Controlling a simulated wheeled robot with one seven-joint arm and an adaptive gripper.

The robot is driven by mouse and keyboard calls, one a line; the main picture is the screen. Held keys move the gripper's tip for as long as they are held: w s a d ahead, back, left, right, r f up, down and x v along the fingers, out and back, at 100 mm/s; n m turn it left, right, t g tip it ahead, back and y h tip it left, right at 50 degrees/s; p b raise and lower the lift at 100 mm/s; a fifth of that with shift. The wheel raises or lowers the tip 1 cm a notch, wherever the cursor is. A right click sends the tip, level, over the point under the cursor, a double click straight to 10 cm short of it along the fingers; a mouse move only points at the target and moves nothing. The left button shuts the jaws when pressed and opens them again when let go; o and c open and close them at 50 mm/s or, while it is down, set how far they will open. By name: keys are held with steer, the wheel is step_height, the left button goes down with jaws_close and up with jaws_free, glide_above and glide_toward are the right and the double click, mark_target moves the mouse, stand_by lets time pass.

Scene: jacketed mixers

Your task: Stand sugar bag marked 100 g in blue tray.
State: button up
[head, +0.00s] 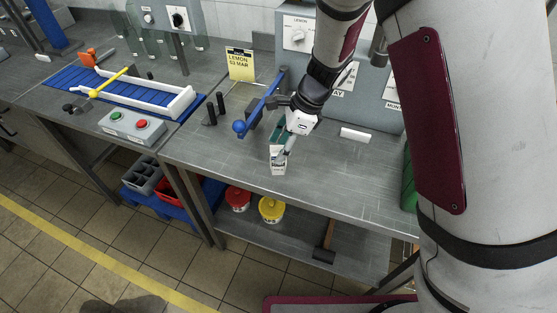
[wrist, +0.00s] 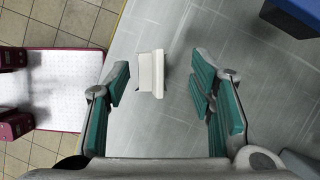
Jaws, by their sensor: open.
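A small white bag (head: 278,161) with dark print stands upright near the front edge of the grey bench. Its marking is too small to read. My gripper (head: 282,141) is just above and behind it, pointing down, with teal finger pads. In the wrist view the gripper (wrist: 160,82) is open, and the bag (wrist: 151,73) shows as a pale block between and beyond the fingers. I cannot make out a blue tray for certain; the wide blue ribbed surface (head: 78,94) at the left has white rails.
A blue-knobbed lever (head: 240,127) stands left of my gripper. A white block (head: 355,135) lies on the bench to the right. Grey machines (head: 300,35) line the back. Red (head: 238,198) and yellow (head: 271,208) tubs sit on the lower shelf. Bench around the bag is clear.

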steer(key=shift+s+x, duration=0.2)
steer(key=shift+x, duration=1.3)
steer(key=shift+s+x, duration=0.2)
steer(key=shift+x, duration=1.3)
steer(key=shift+d, duration=0.15)
jaws_close()
